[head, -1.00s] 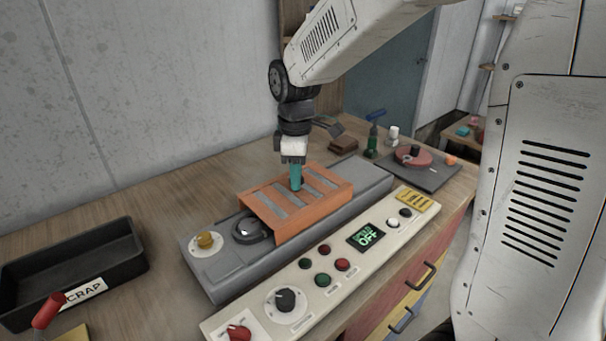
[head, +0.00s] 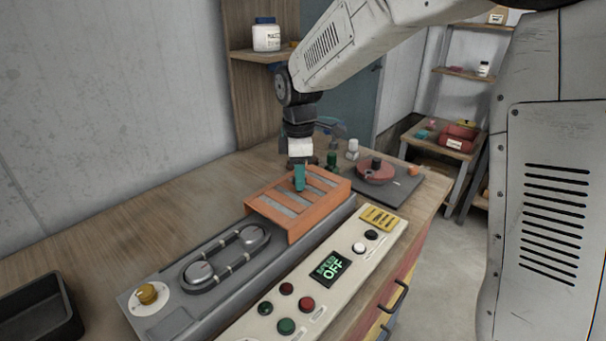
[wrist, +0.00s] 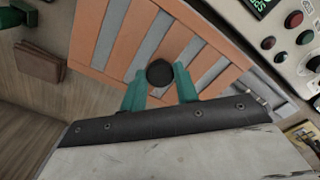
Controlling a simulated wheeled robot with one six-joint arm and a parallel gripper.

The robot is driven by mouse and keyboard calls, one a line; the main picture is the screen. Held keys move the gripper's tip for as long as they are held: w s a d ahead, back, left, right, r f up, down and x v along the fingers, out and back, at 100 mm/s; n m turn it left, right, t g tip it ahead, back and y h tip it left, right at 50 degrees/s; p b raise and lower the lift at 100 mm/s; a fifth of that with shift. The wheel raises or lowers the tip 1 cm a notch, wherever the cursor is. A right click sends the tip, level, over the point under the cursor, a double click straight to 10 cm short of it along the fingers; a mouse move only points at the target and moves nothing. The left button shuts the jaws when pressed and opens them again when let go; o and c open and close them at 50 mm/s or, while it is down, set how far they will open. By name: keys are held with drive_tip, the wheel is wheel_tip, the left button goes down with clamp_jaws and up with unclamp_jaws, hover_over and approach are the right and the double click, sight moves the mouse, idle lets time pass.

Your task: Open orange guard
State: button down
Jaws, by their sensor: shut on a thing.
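The orange guard (head: 318,213) is a slatted cover over the right end of the grey machine bed (head: 165,318) in the head view. My gripper (head: 300,180) points down onto the guard's top. In the wrist view, its teal fingers (wrist: 160,88) are shut on a round black knob (wrist: 159,73) on the guard (wrist: 112,22). Left of the guard, a belt loop (head: 228,258) around two round pulleys lies uncovered. The knob is hidden by the fingers in the head view.
A cream control panel (head: 262,326) with buttons and a screen reading "OFF" runs along the front. A black bin (head: 30,315) stands at the left. A red round part (head: 374,172) sits on a dark plate behind the guard.

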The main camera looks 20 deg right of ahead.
drive_tip(key=c, duration=1.1)
unclamp_jaws()
drive_tip(key=shift+o, duration=0.2)
drive_tip(key=shift+r, duration=0.1)
wheel_tip(320, 180, up, 8)
drive_tip(key=shift+f, duration=0.15)
drive_tip(key=shift+m, duration=0.4)
drive_tip(key=s+d+m, duration=0.3)
drive_tip(key=s+m, duration=0.2)
drive_tip(key=s, duration=0.5)
drive_tip(key=s+d+m+t, duration=0.1)
drive_tip(key=s+d+m, duration=0.3)
drive_tip(key=s, duration=0.7)
drive_tip(key=s+d+m, duration=0.4)
drive_tip(key=s+m, duration=0.2)
drive_tip(key=s, duration=0.5)
drive_tip(key=shift+f, duration=0.35)
